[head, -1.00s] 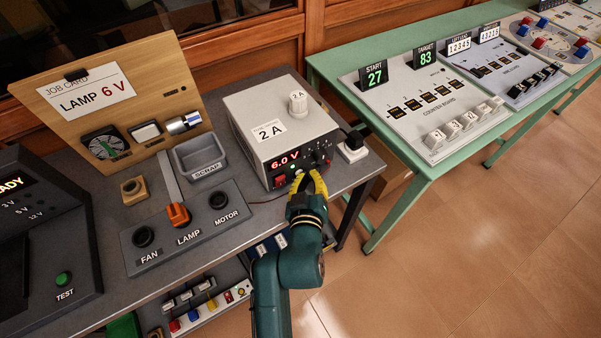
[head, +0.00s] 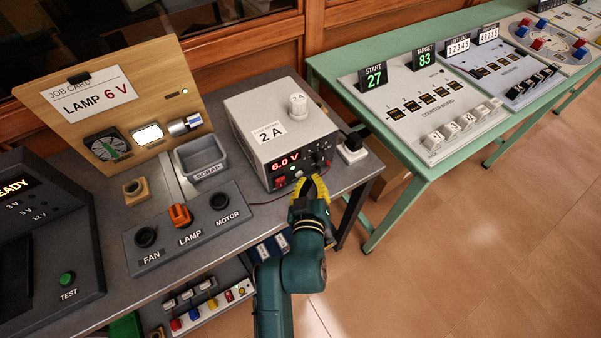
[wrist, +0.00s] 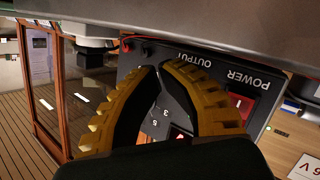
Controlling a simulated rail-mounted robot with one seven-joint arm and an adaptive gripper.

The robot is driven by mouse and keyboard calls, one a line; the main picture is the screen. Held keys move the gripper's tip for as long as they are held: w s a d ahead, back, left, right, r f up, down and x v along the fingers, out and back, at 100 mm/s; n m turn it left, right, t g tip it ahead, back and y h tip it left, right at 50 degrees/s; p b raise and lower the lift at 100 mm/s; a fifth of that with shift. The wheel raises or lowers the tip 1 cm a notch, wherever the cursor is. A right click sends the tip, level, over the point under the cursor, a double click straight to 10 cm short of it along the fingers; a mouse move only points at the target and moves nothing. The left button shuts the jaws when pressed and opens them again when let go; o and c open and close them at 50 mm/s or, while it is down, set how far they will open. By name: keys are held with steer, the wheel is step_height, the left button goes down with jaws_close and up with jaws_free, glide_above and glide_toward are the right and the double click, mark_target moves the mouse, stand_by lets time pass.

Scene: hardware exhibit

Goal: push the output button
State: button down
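The bench power supply (head: 283,123) is a grey box whose front display (head: 285,163) reads 6.0 V. A small pale round button (head: 299,174), apparently the output button, shows on its front, right of the red power switch (head: 280,182). My gripper (head: 313,181) has yellow fingers and is just in front of this panel, right of that button. In the wrist view my gripper (wrist: 160,68) has its fingertips together, with nothing seen between them. The OUTPUT label (wrist: 194,58) shows upside down beyond the right finger, which hides the area under it. Contact cannot be told.
A job card board (head: 120,100) reading LAMP 6 V stands behind, with a bright white lamp window (head: 147,135). A green table (head: 410,171) with counter boards stands right.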

steer(key=s+d+p, duration=0.3)
steer(key=s+p, duration=0.2)
steer(key=shift+d, duration=0.3)
